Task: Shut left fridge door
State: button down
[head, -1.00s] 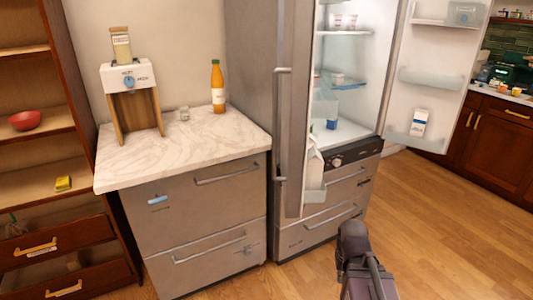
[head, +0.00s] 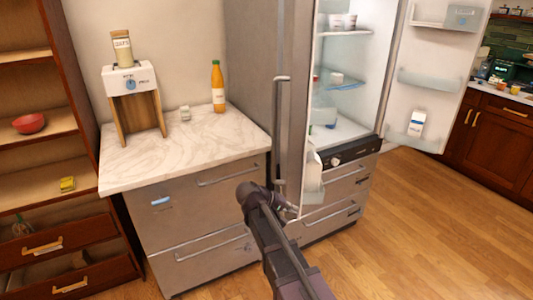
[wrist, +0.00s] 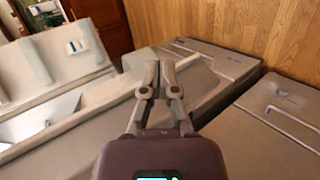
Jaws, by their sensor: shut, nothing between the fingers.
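The left fridge door (head: 291,130) is grey metal and stands ajar, seen nearly edge-on in the head view. Its long vertical handle (head: 281,110) is on the outer face, at the left. Pale door bins show on its inner side, low down. The fridge interior (head: 343,110) is lit, with several items on its shelves. The right fridge door (head: 437,75) is wide open. My gripper (wrist: 160,72) is shut and empty in the wrist view. In the head view my arm reaches to the lower part of the left door; whether the fingers touch it I cannot tell.
A marble-topped counter (head: 150,165) with grey drawers stands left of the fridge, carrying a dispenser (head: 130,78) and an orange bottle (head: 218,88). Fridge drawers (head: 350,182) are below the interior. A wooden shelf unit (head: 35,155) is at far left. Wooden floor (head: 430,230) is free at right.

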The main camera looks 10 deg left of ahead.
jog(key=w+a+r+n+t+h+p, duration=0.1)
jog(key=a+r+t+h, duration=0.1)
jog(key=a+r, duration=0.5)
jog(key=w+a+r+n+t+h+p, duration=0.1)
jog(key=a+r+t, duration=0.4)
jog(key=a, duration=1)
notch_tip(320, 180, up, 2)
jog(key=shift+w+a+r+n+h+p, duration=0.2)
jog(key=shift+w+n+h+p, duration=0.2)
jog(key=shift+w+n+p, duration=0.1)
jog(key=shift+w+d, duration=0.1)
jog(key=s+d+x, duration=0.1)
jog(key=s+x, duration=0.1)
jog(key=x, duration=1)
jog(key=shift+d, duration=0.6)
jog(key=shift+w, duration=0.1)
